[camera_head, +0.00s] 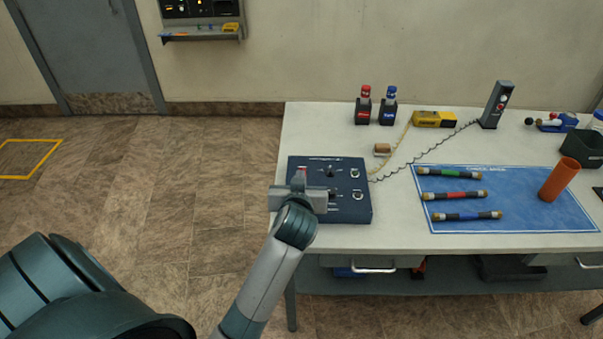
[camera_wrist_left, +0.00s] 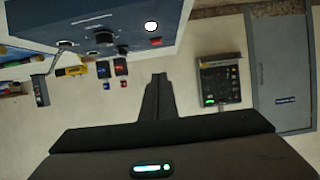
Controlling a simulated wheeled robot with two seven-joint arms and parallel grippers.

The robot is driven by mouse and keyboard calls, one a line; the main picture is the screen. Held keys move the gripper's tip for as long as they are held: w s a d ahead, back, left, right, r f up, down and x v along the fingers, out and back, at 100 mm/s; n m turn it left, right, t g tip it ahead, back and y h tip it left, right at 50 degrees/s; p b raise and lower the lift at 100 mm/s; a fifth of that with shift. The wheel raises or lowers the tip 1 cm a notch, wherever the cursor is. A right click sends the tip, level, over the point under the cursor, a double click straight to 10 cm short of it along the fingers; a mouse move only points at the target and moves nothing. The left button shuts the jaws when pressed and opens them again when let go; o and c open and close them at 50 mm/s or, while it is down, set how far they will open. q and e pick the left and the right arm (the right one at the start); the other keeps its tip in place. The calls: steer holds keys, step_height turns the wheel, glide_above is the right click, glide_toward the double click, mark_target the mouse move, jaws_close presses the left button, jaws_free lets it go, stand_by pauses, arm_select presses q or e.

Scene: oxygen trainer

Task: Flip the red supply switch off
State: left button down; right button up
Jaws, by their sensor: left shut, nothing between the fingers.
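The dark blue trainer panel (camera_head: 362,211) sits at the left end of the table, with several knobs and switches on its top. A small red part, seemingly the red supply switch (camera_head: 301,171), shows at the panel's left side, just beyond my left gripper (camera_head: 303,183). My left gripper is shut and empty, over the panel's left part, and hides some of it. In the left wrist view the panel (camera_wrist_left: 95,22) appears upside down at the top, with a small red part (camera_wrist_left: 156,41) near a bright round light. The shut fingers (camera_wrist_left: 158,80) point towards it; contact cannot be told.
A blue mat (camera_head: 520,215) with several banded rods and an orange cylinder (camera_head: 559,180) lies to the right. Red-capped (camera_head: 363,105) and blue-capped (camera_head: 388,105) bottles, a yellow device (camera_head: 434,118) and coiled cords stand behind. Open floor lies left of the table.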

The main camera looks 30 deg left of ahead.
arm_select(q)
steer(key=shift+w+a+r, duration=0.1)
steer(key=shift+w+r, duration=0.1)
steer(key=shift+r, duration=0.1)
steer(key=shift+w, duration=0.1)
steer(key=p+x, duration=0.2)
steer(key=x, duration=0.7)
steer(key=shift+w+a+r, duration=0.1)
steer(key=shift+a, duration=0.05)
step_height(320, 180, down, 3)
steer(key=shift+w+a+f+p, duration=0.1)
steer(key=shift+p, duration=0.55)
steer(key=shift+f, duration=0.65)
